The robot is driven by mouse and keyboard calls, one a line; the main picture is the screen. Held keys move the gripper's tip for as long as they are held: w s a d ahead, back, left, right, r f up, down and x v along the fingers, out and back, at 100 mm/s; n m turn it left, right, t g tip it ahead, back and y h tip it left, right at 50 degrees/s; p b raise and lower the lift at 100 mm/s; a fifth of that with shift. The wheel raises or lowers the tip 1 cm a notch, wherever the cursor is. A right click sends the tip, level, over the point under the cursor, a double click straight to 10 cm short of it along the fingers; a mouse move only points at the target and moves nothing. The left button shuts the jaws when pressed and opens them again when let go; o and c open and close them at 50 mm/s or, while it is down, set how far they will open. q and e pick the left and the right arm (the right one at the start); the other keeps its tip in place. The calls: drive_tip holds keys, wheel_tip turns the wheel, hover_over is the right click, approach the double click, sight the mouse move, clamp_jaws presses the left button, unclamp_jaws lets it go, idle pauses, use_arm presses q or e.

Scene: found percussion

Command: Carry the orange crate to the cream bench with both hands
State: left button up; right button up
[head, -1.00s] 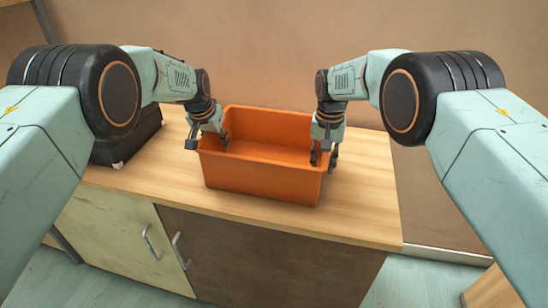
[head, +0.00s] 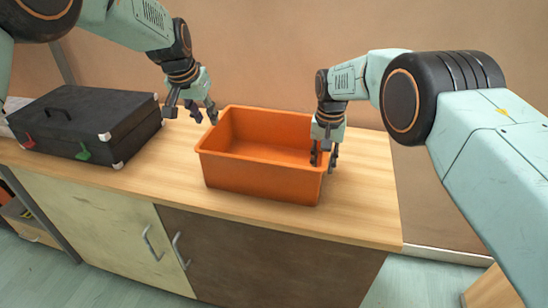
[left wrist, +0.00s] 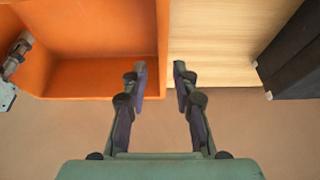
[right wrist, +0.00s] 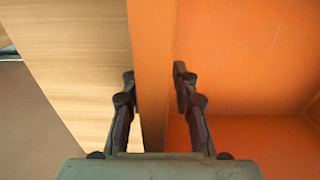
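The orange crate (head: 262,182) stands upright on a light wooden worktop (head: 365,215) over a cabinet with one cream and one brown door. My left gripper (head: 191,112) is open and empty, raised above and behind the crate's left rim. In the left wrist view its fingers (left wrist: 160,72) are apart, with the crate's side wall and bare wood beyond them. My right gripper (head: 323,156) is at the crate's right wall, one finger inside and one outside. In the right wrist view its fingers (right wrist: 155,77) are spread on either side of that wall, without a clear pinch.
A black case (head: 85,125) with red and green latches lies on the worktop left of the crate. A brown wall stands close behind. Bare wood shows between case and crate and right of the crate. A wooden piece (head: 490,290) shows at the lower right.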

wheel_tip(320, 180, up, 12)
idle(0.5)
